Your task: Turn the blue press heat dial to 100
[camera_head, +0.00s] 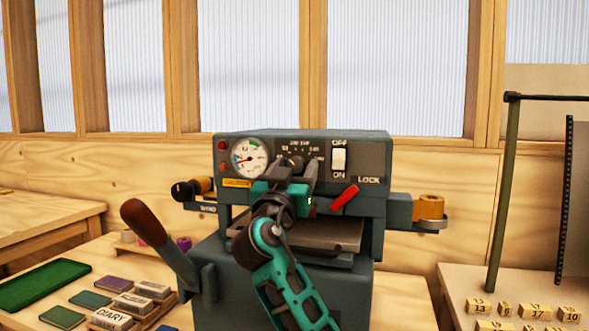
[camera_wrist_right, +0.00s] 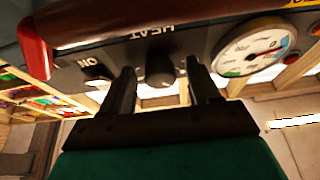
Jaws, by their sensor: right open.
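The blue-grey press (camera_head: 290,143) stands on the bench with its control panel facing me. Its heat dial (camera_wrist_right: 160,72) is a dark round knob below the HEAT label in the right wrist view. In the head view my gripper largely hides the dial, and numbers show in an arc above it. My right gripper (camera_head: 298,165) is in front of the dial. In the wrist view its two fingers (camera_wrist_right: 160,80) are apart, one on each side of the knob; I cannot tell whether they touch it. The dial's setting is not readable. My left gripper is not in view.
On the panel are a round gauge (camera_head: 249,158), an OFF/ON switch (camera_head: 339,159) and a red LOCK lever (camera_head: 344,197). A brown-gripped press handle (camera_head: 144,222) sticks out at left. A gold foil roll (camera_head: 431,207) sits at right. Stamps (camera_head: 110,319) and type blocks (camera_head: 535,311) lie on the benches.

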